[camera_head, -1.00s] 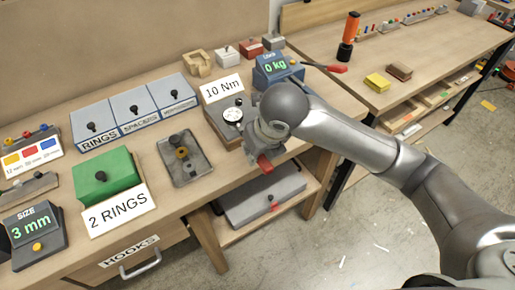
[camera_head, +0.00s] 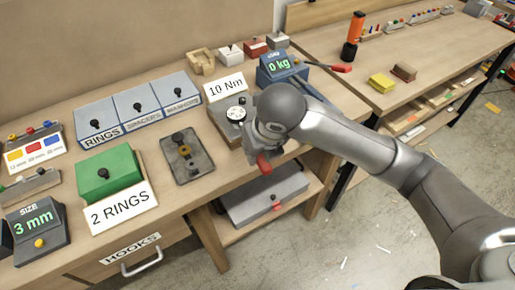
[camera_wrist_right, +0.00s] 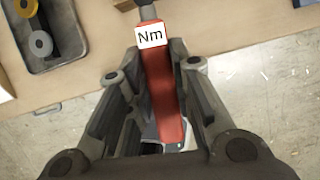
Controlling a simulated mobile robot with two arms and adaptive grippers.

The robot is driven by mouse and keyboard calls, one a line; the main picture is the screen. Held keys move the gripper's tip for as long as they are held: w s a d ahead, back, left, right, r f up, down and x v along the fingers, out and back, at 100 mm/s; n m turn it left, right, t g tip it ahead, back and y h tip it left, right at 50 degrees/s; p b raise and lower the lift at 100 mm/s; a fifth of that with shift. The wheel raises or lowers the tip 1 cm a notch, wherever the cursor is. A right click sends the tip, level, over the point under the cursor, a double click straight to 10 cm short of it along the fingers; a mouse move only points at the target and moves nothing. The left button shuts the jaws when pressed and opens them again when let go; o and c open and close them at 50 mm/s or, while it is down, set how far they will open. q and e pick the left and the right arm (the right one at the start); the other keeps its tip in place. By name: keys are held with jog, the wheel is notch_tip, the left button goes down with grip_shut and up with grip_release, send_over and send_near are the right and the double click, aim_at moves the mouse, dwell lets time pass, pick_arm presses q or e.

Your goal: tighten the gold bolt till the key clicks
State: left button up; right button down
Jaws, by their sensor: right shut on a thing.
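A grey metal plate (camera_head: 187,157) lies on the bench with a gold piece (camera_head: 183,150) and a dark knob on it. In the right wrist view the gold piece (camera_wrist_right: 26,7) is at the top left, above a grey round piece. I cannot tell for sure that it is the bolt. My right gripper (camera_head: 277,156) is at the bench's front edge, right of the plate and apart from it. It is shut on the red handle of the key (camera_wrist_right: 166,90), marked "Nm"; the red end (camera_head: 264,164) shows below the gripper. The key's far tip is hidden. My left gripper is out of view.
A dial gauge (camera_head: 236,113) with a "10 Nm" sign (camera_head: 225,86) stands just left of my right gripper. A green block (camera_head: 108,172) with a "2 RINGS" sign is left of the plate. Bare bench lies between plate and gauge. A grey box (camera_head: 262,203) sits on the shelf below.

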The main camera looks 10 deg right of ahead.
jog(key=shift+a+m, duration=0.4)
dwell(0.4)
jog(key=shift+d+f+n+b, duration=0.15)
jog(key=shift+d+n+b, duration=0.3)
jog(key=shift+b, duration=0.25)
jog(key=shift+w+d+n+b, duration=0.2)
jog(key=shift+d+n+b, duration=0.15)
jog(key=shift+d+b, duration=0.1)
jog(key=shift+r, duration=0.35)
